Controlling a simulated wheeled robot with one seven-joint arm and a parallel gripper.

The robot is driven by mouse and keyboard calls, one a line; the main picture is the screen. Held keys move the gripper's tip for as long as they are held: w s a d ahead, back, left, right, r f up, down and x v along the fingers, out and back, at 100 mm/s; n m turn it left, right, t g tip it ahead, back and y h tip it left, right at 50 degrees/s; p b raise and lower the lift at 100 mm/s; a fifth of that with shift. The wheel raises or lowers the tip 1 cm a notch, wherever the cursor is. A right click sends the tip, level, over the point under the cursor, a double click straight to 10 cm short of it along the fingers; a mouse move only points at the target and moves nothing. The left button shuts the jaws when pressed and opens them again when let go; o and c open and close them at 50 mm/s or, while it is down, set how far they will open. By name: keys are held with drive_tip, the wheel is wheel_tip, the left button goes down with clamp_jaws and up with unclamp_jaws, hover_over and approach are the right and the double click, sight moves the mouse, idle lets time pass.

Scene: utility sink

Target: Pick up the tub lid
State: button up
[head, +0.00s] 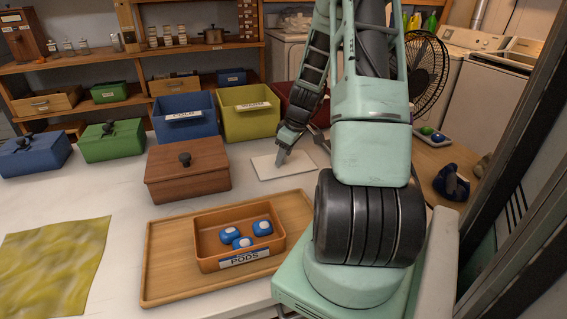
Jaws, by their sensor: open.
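My gripper (284,152) is open and points down over a flat white square (268,172) on the counter. I cannot tell whether its fingertips touch the square. An open orange-brown tub (207,258) labelled PODS holds blue-and-white pods and has no lid on it. A green box (112,150) and a blue box (36,162) also have knobbed lids on. I cannot tell which piece is the tub lid.
The tub stands on a wooden tray (159,285). Open blue (184,130) and yellow-green (247,122) bins stand behind the wooden box. A yellow-green cloth (50,265) lies at front left. A fan (427,72) stands behind my arm. Bare counter lies between cloth and tray.

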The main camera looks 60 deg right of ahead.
clamp_jaws()
